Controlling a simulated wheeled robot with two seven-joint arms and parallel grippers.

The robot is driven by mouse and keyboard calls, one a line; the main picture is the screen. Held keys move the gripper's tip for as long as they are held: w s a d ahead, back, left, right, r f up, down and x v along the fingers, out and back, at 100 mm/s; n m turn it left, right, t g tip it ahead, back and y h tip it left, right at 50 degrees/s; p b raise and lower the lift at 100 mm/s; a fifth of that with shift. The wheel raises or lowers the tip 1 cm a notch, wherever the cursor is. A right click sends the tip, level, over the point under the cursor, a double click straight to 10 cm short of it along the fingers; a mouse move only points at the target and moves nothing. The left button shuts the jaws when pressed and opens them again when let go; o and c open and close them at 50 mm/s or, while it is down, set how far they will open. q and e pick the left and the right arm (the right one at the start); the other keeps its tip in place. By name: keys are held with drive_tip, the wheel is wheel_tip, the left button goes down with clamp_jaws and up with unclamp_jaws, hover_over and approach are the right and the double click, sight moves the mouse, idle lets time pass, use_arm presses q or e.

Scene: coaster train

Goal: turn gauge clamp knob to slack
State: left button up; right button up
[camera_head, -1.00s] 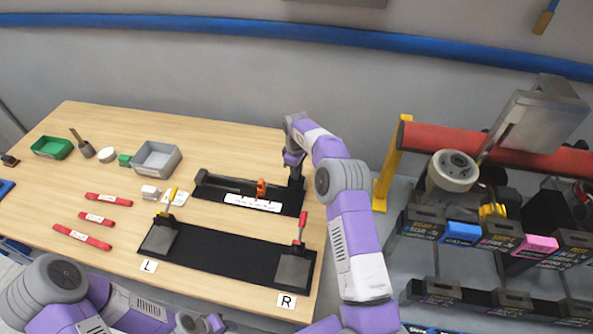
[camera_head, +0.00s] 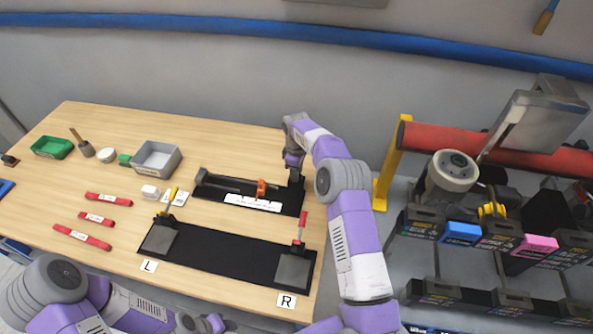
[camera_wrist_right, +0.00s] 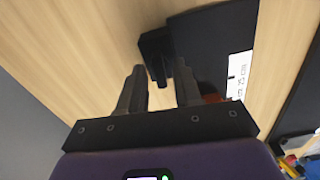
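The black gauge (camera_head: 225,184) lies near the back right of the wooden table, with a white printed label (camera_head: 253,203) along its front. An orange clamp piece (camera_head: 261,187) stands on it; part of it shows behind a finger in the right wrist view (camera_wrist_right: 212,92). My right gripper (camera_head: 295,178) is over the gauge's right end. In the right wrist view its two fingers (camera_wrist_right: 160,72) are apart, with a black block (camera_wrist_right: 156,46) of the gauge just beyond the gap. I see no clear grip on anything. My left gripper (camera_head: 203,323) is at the bottom edge, its fingers unclear.
In front of the gauge lies a long black fixture (camera_head: 225,255) with yellow-handled (camera_head: 171,196) and red-handled (camera_head: 301,228) clamps. Red strips (camera_head: 97,218), a grey bin (camera_head: 157,158) and a green bin (camera_head: 52,147) are to the left. A rack of boxes (camera_head: 461,233) stands right of the table.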

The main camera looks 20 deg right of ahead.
drive_tip(key=shift+r, duration=3.8)
